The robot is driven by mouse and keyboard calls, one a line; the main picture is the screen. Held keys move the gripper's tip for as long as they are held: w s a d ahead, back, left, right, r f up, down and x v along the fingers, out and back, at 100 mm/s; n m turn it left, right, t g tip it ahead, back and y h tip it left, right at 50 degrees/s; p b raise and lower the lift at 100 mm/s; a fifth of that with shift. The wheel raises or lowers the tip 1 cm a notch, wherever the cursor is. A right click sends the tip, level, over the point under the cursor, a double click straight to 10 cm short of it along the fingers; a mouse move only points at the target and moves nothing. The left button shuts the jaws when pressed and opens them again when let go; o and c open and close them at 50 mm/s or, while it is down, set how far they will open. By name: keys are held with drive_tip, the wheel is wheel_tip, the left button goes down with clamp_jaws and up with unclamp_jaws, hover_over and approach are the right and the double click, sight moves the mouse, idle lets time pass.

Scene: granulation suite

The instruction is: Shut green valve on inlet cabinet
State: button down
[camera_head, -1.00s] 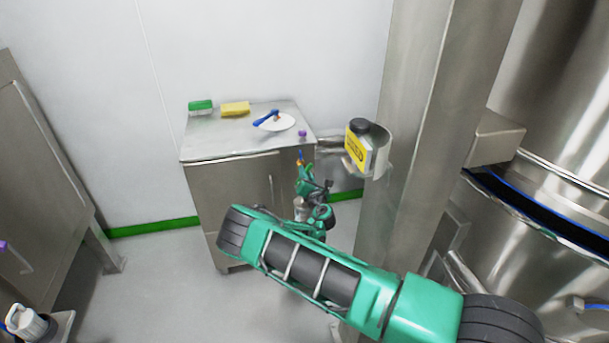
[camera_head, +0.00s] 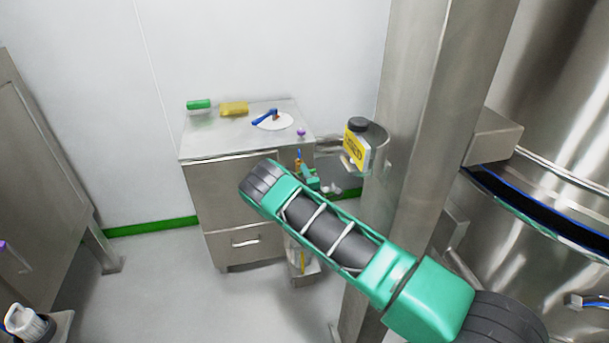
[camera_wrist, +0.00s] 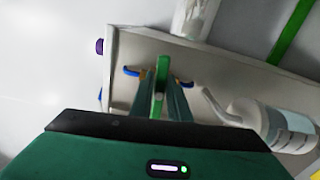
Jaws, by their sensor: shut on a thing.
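My gripper (camera_wrist: 160,80) is shut on a green handle (camera_wrist: 162,68) in the wrist view. The handle stands upright between the two fingers, against a grey metal face. Small blue and orange parts show on either side of it. In the head view my gripper (camera_head: 306,174) is at the right side of the steel cabinet (camera_head: 225,190), largely hidden behind my arm. The valve itself cannot be made out there, and how far the handle is turned cannot be told.
A white spray bottle (camera_wrist: 285,128) is close on the right in the wrist view.

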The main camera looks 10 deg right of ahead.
drive_tip(key=shift+f+m, duration=0.15)
drive_tip(key=shift+m, duration=0.35)
drive_tip(key=c, duration=1.7)
unclamp_jaws()
drive_tip(key=shift+f, duration=0.1)
drive_tip(key=shift+s, duration=0.1)
drive_tip(key=shift+s, duration=5.2)
